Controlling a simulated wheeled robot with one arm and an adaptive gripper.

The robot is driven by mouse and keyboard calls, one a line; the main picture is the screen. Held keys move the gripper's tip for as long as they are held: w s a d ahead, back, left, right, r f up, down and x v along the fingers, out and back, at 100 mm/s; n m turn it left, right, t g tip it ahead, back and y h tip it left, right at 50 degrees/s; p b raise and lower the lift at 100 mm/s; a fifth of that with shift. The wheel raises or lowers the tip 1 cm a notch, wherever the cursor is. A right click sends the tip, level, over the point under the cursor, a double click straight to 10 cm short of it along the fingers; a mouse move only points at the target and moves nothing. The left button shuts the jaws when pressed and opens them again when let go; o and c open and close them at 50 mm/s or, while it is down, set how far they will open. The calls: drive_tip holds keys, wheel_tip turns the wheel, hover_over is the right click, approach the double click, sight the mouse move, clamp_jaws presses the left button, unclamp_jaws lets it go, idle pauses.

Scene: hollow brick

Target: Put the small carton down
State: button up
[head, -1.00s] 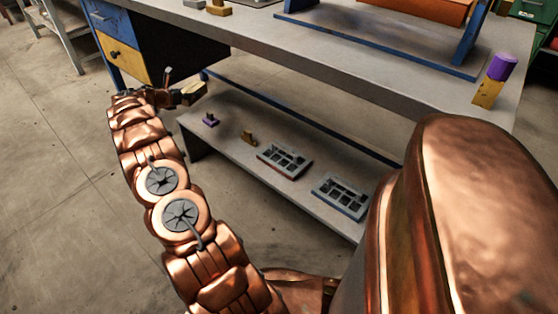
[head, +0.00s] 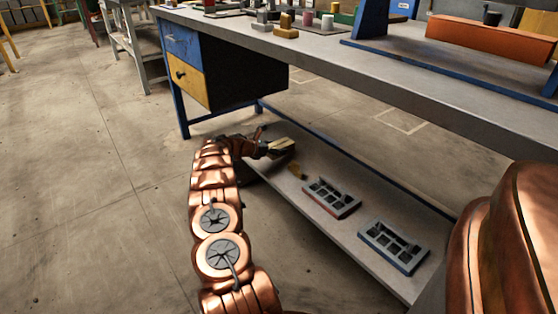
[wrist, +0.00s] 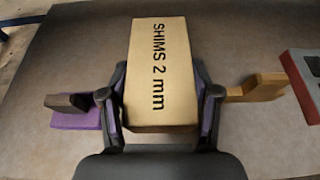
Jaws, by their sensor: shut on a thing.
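The small carton (wrist: 158,70) is a tan box marked "SHIMS 2 mm". In the wrist view it sits between the two fingers of my gripper (wrist: 160,105), which is shut on it.
In the wrist view a purple and dark piece (wrist: 72,112) lies left of my gripper and a yellow-brown block (wrist: 258,88) lies right. Two slotted trays, one red-edged (head: 331,198) and one blue-edged (head: 394,246), lie along the shelf. The workbench top (head: 330,52) overhangs behind.

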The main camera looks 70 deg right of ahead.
wheel_tip(320, 180, down, 4)
drive_tip(key=shift+r+b, duration=0.15)
drive_tip(key=shift+b, duration=0.7)
drive_tip(key=shift+r, duration=0.1)
drive_tip(key=o, duration=1.6)
